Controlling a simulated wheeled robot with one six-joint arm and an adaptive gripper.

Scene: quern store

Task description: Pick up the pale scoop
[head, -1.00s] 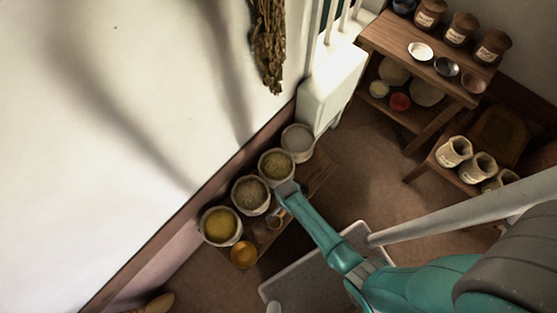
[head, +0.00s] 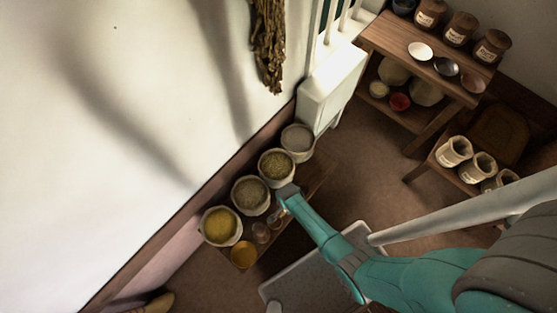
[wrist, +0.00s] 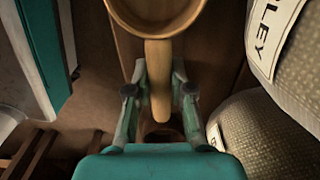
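In the wrist view a pale tan wooden scoop (wrist: 160,78) has its round bowl at the top edge, partly cut off. Its straight handle runs down between the two fingers of my gripper (wrist: 159,92). The fingers stand on either side of the handle, with a narrow gap showing on each side. In the head view my gripper (head: 283,207) is low over the wooden bench (head: 316,181), beside the row of sacks. My arm partly hides what is under it there.
Open grain sacks, including one of yellow grain (head: 220,227), line the wall side of the bench. A yellow bowl-like piece (head: 243,253) and a smaller round one (head: 261,232) lie on it. A shelf (head: 440,70) with jars and bowls stands at the upper right.

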